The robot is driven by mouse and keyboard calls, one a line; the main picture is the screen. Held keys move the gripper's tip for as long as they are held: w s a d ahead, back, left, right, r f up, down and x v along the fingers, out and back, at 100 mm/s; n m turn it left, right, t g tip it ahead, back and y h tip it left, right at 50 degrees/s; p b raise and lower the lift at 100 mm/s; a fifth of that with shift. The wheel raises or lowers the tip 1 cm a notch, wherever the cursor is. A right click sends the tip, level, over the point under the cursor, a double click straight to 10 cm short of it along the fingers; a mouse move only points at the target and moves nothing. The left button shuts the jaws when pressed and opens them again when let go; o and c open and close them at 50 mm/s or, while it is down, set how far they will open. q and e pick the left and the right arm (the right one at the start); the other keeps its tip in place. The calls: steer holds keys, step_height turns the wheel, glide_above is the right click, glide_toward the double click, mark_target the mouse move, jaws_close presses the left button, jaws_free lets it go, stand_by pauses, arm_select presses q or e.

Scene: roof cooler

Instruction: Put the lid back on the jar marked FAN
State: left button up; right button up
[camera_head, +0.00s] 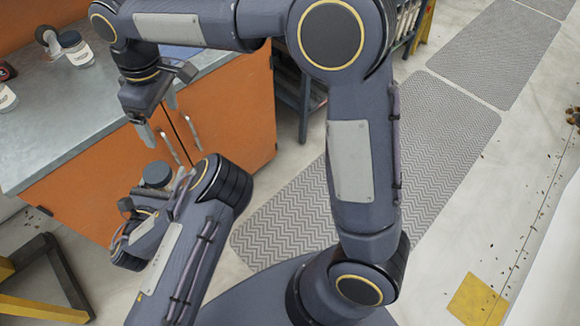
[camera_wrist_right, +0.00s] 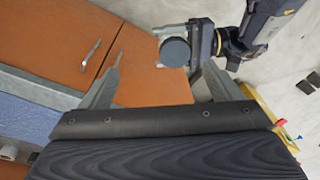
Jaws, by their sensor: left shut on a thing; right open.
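My left gripper (camera_head: 150,205) is the lower one in the head view, in front of the orange cabinet. It is shut on a dark round lid (camera_head: 157,174), whose flat disc also shows in the right wrist view (camera_wrist_right: 175,52). I cannot tell whether a jar is under it. My right gripper (camera_head: 159,118) is open and empty above it, and its fingers (camera_wrist_right: 163,64) point toward the lid without touching it. On the bench are a dark-topped jar (camera_head: 78,54) and a pale jar (camera_head: 6,99) at the left edge. Their labels are too small to read.
The grey bench top (camera_head: 70,110) is mostly clear near its front edge. A round brownish item (camera_head: 52,43) stands beside the dark-topped jar. Orange cabinet doors (camera_head: 230,110) with handles are below. A yellow and black stand (camera_head: 45,275) is at lower left.

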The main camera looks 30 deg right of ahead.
steer(key=s+d+r+m+t+y, duration=0.1)
steer(key=s+d+m, duration=0.2)
steer(key=s+d, duration=0.3)
steer(key=s+d+r+m+t+y, duration=0.1)
steer(key=s+d+r+m, duration=0.1)
steer(key=s+d, duration=0.5)
steer(key=s+d+f+m+t, duration=0.1)
steer(key=s+d+f+m, duration=0.2)
steer(key=s, duration=0.2)
steer(key=s+d+f+m+t, duration=0.2)
steer(key=s+d+f+m, duration=0.1)
steer(key=s, duration=0.3)
steer(key=shift+s+f+m+y, duration=0.3)
steer(key=shift+f, duration=0.05)
arm_select(q)
steer(key=s+a+n+t+y, duration=0.2)
steer(key=s+a+n+y, duration=0.1)
steer(key=a, duration=0.5)
steer(key=s+a+n+t+y, duration=0.2)
steer(key=s+a+n+y, duration=0.1)
steer(key=a+n+y, duration=0.2)
steer(key=a+f+y, duration=0.1)
steer(key=a+y, duration=0.1)
steer(key=y, duration=0.1)
steer(key=shift+a+y, duration=0.3)
steer(key=shift+a, duration=0.05)
